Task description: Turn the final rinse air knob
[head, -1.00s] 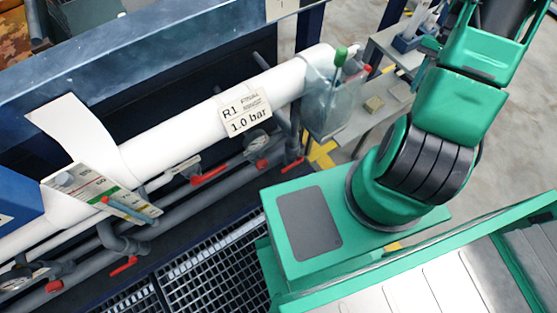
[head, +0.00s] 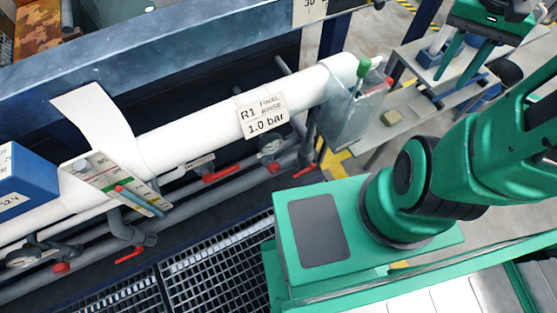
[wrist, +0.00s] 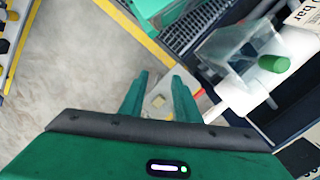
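The "R1 Final Rinse 1.0 bar" label (head: 264,115) is on a thick white pipe (head: 190,138). Below it are a round gauge (head: 272,148), a small red knob (head: 273,167) and a red lever (head: 222,174) on grey piping. More red fittings show at lower left, including a red knob (head: 60,267) by another gauge (head: 22,258). I cannot tell which is the air knob. My gripper (head: 455,78) is at the upper right, away from these pipes and over a side bench. Its fingers (wrist: 160,80) are apart, with nothing visibly held between them.
A clip-on chart (head: 118,182) and blue box (head: 25,185) are at left. A dark grating (head: 225,270) lies below.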

